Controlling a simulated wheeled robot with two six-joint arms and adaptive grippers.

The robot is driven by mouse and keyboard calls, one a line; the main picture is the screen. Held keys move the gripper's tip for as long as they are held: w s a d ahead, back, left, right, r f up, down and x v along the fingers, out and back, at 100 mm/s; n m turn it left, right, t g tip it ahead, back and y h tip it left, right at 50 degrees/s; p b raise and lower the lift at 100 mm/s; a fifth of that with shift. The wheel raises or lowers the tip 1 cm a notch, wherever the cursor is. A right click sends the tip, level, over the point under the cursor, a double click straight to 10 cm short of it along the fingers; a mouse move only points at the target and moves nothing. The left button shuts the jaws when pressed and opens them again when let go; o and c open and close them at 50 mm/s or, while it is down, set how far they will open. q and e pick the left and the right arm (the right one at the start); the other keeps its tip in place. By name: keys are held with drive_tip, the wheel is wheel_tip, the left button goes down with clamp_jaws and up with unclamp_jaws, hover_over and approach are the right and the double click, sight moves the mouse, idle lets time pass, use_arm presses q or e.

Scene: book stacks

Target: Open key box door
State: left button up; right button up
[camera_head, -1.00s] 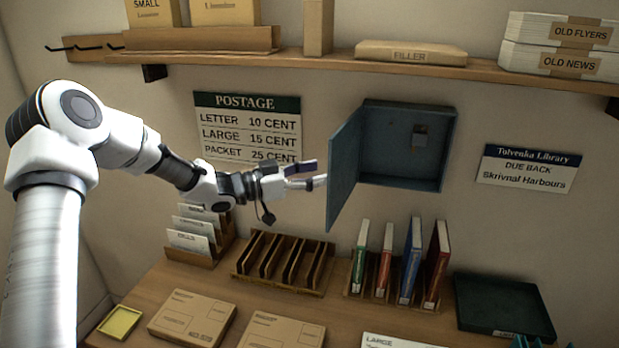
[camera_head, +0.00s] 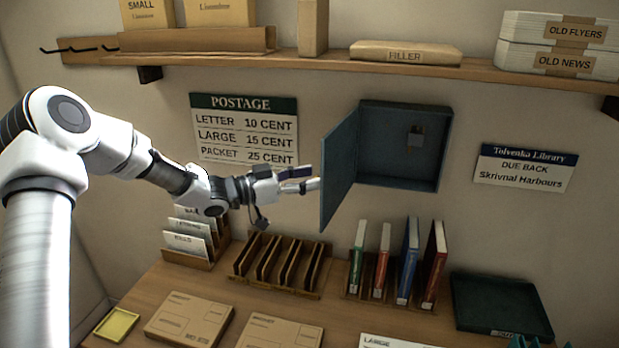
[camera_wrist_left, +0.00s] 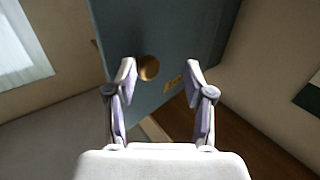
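My right gripper is out of view.
A shelf (camera_head: 300,63) with boxes runs above the key box. Below, a desk (camera_head: 160,285) holds a slotted wooden rack (camera_head: 282,262), upright books (camera_head: 410,262), a dark green tray (camera_head: 500,305) and flat parcels (camera_head: 190,318). A postage sign (camera_head: 245,130) hangs behind my left arm.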

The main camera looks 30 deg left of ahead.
use_arm(q)
drive_tip(key=v, duration=0.6)
drive_tip(key=shift+s+a, duration=0.15)
drive_tip(key=shift+s, duration=0.15)
drive_tip(key=shift+s, duration=0.1)
